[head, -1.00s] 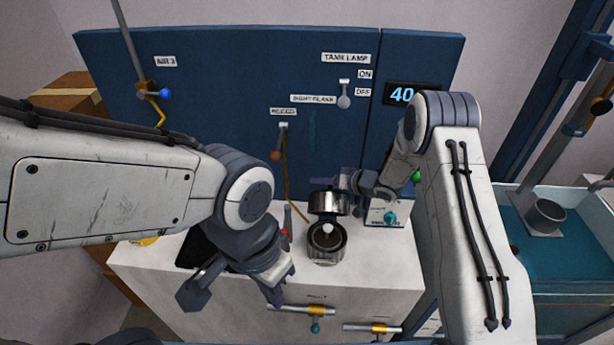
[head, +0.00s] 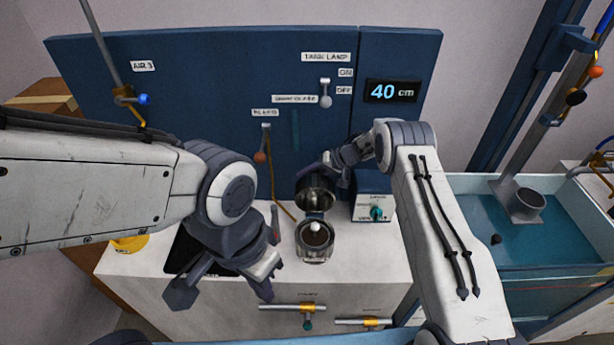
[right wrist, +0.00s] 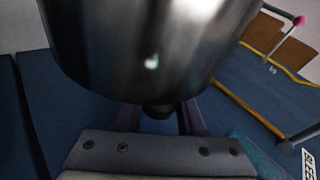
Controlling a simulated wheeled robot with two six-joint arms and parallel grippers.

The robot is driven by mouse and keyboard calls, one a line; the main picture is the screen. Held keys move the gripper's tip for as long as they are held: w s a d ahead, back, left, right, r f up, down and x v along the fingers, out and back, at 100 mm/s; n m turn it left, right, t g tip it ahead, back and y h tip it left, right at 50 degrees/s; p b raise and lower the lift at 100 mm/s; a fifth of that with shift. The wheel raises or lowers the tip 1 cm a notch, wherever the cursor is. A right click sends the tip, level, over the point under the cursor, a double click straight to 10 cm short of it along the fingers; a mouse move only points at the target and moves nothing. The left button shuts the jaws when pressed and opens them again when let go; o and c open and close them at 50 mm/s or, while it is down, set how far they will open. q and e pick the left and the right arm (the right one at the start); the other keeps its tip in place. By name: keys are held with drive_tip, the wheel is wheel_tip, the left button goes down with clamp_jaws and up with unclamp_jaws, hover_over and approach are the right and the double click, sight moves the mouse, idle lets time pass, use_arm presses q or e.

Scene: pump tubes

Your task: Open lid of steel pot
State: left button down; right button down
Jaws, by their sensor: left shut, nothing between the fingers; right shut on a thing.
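The steel pot (head: 315,256) stands on the white cabinet in the head view, with its mouth uncovered and a small white round thing inside. Its shiny lid (head: 316,196) is raised and tilted up at the pot's back edge; I cannot tell if it touches the rim. My right gripper (head: 330,163) is behind the lid and shut on its dark knob. In the right wrist view the lid (right wrist: 150,45) fills the top, with the knob (right wrist: 158,110) between the fingers. My left gripper (head: 266,292) is shut and empty, left of the pot near the cabinet's front.
A blue panel (head: 200,110) with labels and levers stands behind the cabinet (head: 180,310). A small box with a teal knob (head: 376,213) is right of the pot. Valves with yellow fittings (head: 292,307) are on the cabinet front. A water tank (head: 545,240) stands at the right.

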drive_tip(key=shift+s+f, duration=0.35)
drive_tip(key=shift+f, duration=0.15)
drive_tip(key=c, duration=0.5)
unclamp_jaws()
drive_tip(key=shift+w+r, duration=0.1)
drive_tip(key=shift+r, duration=0.05)
drive_tip(key=b+v, duration=0.3)
drive_tip(key=v, duration=0.6)
drive_tip(key=shift+d+r, duration=0.2)
drive_tip(key=shift+d, duration=0.1)
drive_tip(key=shift+d+r, duration=0.2)
drive_tip(key=shift+r, duration=0.1)
